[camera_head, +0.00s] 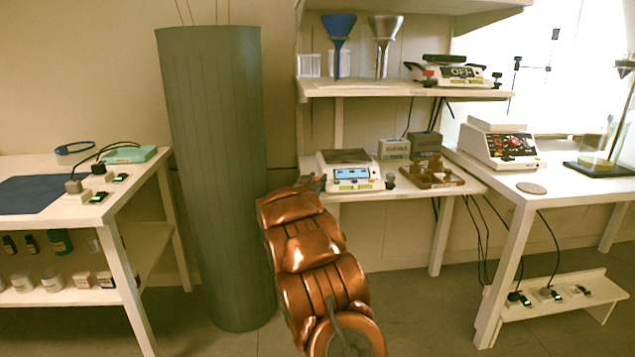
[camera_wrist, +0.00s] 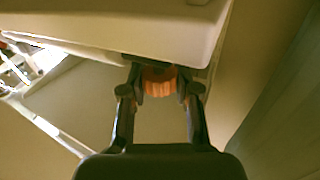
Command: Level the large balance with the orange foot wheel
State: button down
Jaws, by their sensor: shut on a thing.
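The large balance (camera_head: 347,171) stands on the front left of the middle bench, with a dark square pan on top and a blue-edged display panel on its front. In the wrist view, the orange foot wheel (camera_wrist: 159,83) sits under a pale body and edge. My gripper (camera_wrist: 159,88) has its two dark fingers on either side of the wheel and is shut on it. In the head view, my copper arm reaches to the balance's left front corner, and the gripper tip (camera_head: 314,182) is partly hidden there. The balance's level indicator cannot be made out.
A wooden weight block (camera_head: 432,174) and small boxes (camera_head: 394,149) stand right of the balance. A shelf (camera_head: 400,90) with funnels hangs above. A tall grey-green column (camera_head: 215,180) stands close to the left of my arm. The floor in front is clear.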

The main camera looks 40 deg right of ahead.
jog(key=c, duration=0.8)
grip_release()
jog(key=shift+a, duration=0.1)
jog(key=shift+v, duration=5.95)
